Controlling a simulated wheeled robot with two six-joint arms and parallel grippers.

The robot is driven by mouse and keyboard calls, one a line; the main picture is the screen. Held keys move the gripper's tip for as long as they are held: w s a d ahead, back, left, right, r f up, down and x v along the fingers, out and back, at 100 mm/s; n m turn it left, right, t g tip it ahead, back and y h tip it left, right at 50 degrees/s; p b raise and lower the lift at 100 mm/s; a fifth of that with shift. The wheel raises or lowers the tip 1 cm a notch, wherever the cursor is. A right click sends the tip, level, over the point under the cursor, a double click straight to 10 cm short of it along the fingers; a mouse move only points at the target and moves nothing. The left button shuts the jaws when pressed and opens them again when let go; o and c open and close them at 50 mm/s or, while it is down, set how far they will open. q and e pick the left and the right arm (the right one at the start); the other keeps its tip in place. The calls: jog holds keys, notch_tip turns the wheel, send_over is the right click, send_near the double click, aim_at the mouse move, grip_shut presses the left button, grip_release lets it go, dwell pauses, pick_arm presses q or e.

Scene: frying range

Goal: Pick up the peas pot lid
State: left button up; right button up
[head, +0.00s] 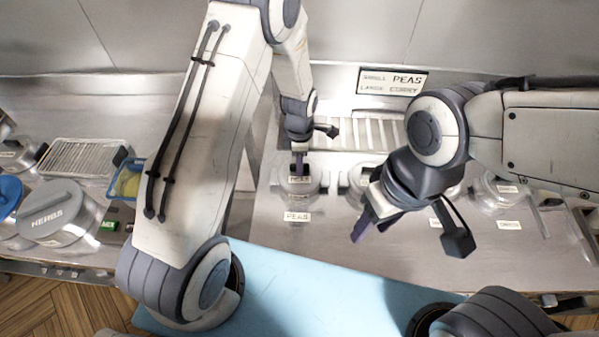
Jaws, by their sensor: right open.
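The peas pot (283,187) stands on the steel counter at the middle, with a small tag on top and a "PEAS" label (297,216) on the counter in front of it. Its grey lid (312,184) sits on the pot. My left gripper (299,168) points straight down at the middle of the lid, its fingertips at or just above the lid's top. Whether its fingers are closed on the lid's handle cannot be made out. My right gripper (370,228) is open and empty, to the right of the pot and above the counter.
Other pots stand to the right, one (360,177) partly behind my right gripper and one (499,190) farther right. A "HERBS" pot (50,222), a wire rack (82,158) and a blue container (127,181) are at left. A sign (392,81) stands behind.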

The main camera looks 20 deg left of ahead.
pick_arm(q)
grip_shut()
jog(key=shift+r, duration=0.15)
jog(key=shift+r+b, duration=0.4)
jog(key=shift+r, duration=0.1)
notch_tip(320, 180, up, 2)
jog(key=shift+r+b, duration=0.25)
jog(key=shift+b, duration=0.4)
jog(key=s+d+r, duration=0.1)
jog(key=d+r, duration=1)
jog(key=shift+s+d+r, duration=0.25)
jog(key=shift+d+r, duration=0.05)
jog(key=shift+r, duration=0.1)
